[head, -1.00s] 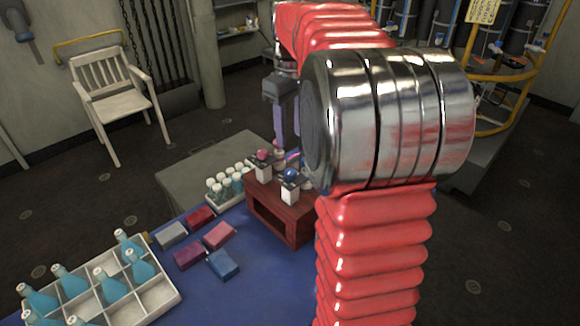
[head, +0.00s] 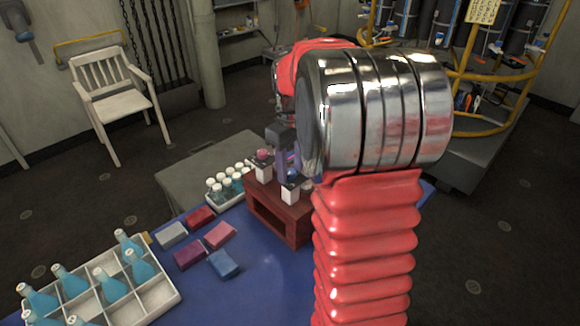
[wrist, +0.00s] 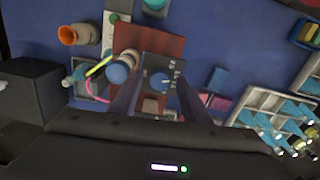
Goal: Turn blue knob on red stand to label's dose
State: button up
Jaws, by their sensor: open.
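The red stand (head: 297,227) stands on the blue table top, with the blue knob (head: 292,174) on a pale block at its right. In the wrist view the blue knob (wrist: 158,81) sits on a dark plate (wrist: 150,66) with small pale marks; its pointer setting is too small to read. A pink knob (head: 263,154) is on the stand's left block. My gripper (wrist: 160,88) is open above the stand, its two fingers on either side of the blue knob in the wrist view. Contact cannot be told. No readable dose label shows.
A rack of white-capped vials (head: 228,184) is left of the stand. Several coloured boxes (head: 220,235) lie in front. A white crate (head: 158,298) holds blue bottles. In the wrist view a blue-and-white container (wrist: 121,68) is close to the left finger.

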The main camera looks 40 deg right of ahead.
jog(key=c, duration=1)
jog(key=shift+c, duration=0.2)
jog(key=shift+m, duration=0.3)
jog(key=m, duration=0.7)
jog(key=shift+m, duration=0.4)
jog(key=m, duration=0.3)
jog(key=shift+m, duration=2.3)
